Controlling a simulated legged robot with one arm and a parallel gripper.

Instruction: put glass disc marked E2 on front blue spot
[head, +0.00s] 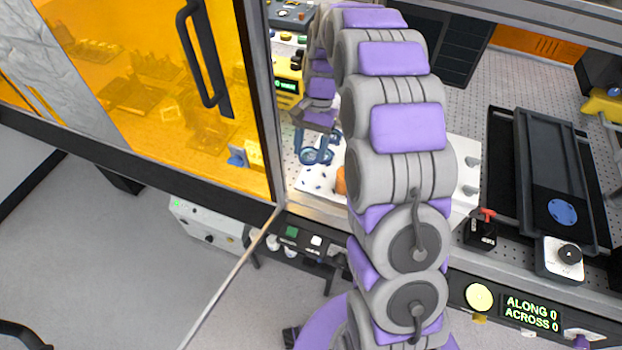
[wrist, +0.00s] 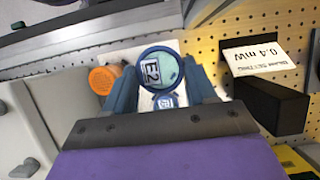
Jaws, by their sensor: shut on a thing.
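The glass disc marked E2 (wrist: 161,68) is a pale teal round in a dark blue rim, with a white E2 label. My gripper (wrist: 163,88) is shut on it, with one blue finger on each side. A smaller label shows just below the disc, between the fingers. In the head view my gripper (head: 317,152) is far left of the black stage (head: 527,190), and the disc there is too small to make out clearly. A blue spot (head: 561,211) lies on the front part of that stage, bare. No second blue spot is visible.
An orange round thing (wrist: 104,78) stands left of the disc. A black block (wrist: 272,104) with a 0.4 mW card is at right. An orange enclosure door (head: 190,90) stands left. A red-handled black device (head: 481,232) and white knob box (head: 562,258) flank the stage front.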

